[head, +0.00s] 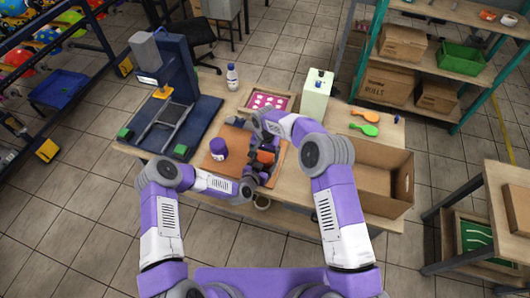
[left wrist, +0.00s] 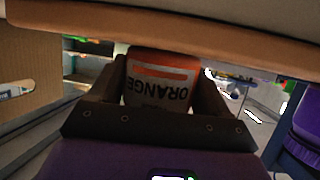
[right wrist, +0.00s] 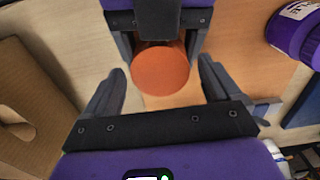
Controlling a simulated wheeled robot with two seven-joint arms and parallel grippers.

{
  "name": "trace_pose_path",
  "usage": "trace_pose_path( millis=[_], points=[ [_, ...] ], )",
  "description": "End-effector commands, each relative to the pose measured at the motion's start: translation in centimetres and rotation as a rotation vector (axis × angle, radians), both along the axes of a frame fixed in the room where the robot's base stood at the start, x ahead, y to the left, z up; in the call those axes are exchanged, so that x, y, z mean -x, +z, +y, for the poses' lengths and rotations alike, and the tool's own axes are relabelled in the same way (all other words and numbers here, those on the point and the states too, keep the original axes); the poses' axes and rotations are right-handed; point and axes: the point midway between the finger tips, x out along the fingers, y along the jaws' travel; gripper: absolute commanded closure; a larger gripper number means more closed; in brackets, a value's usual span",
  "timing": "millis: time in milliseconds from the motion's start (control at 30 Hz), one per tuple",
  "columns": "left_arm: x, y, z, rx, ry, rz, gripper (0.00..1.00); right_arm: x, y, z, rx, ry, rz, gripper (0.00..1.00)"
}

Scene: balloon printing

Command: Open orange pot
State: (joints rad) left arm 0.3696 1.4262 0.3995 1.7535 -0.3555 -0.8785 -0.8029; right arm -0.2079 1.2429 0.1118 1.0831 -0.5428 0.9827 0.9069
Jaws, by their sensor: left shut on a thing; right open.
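The orange pot (left wrist: 162,85) is white with an orange band and the word ORANGE, which reads upside down in the left wrist view. My left gripper (head: 258,173) is shut on its body, one finger on each side. In the right wrist view the pot's round orange lid (right wrist: 160,70) faces the camera, between my left gripper's dark fingers. My right gripper (right wrist: 160,90) is open, with its fingers apart on either side of the lid and not touching it. In the head view the pot (head: 265,157) is partly hidden by my arms.
A purple pot (head: 218,149) stands left of the grippers and shows in the right wrist view (right wrist: 295,35). A blue press (head: 170,105) stands at the table's left.

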Motion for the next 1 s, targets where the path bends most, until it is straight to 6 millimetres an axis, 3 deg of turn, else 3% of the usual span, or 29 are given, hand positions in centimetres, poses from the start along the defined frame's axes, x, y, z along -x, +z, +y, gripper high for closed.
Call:
trace_pose_path(
  millis=[33,400,567,800,1000],
  points=[
    [0.01,-0.04,0.02,0.000,0.000,0.001,1.00,0.00,0.01,0.00,0.000,0.000,0.000,0.13],
    [0.01,-0.04,0.02,0.000,0.000,0.001,1.00,0.00,0.02,-0.01,0.000,0.000,0.000,0.68],
    [0.01,-0.03,0.01,0.000,0.000,0.001,1.00,0.00,0.03,0.00,0.000,0.076,0.000,0.68],
    [0.01,-0.04,0.02,0.000,0.000,0.001,1.00,-0.01,0.05,-0.01,0.000,0.436,0.000,0.68],
    [0.01,-0.04,0.02,0.000,0.000,0.001,1.00,-0.01,0.06,-0.01,0.000,0.582,0.000,0.68]
  ],
)
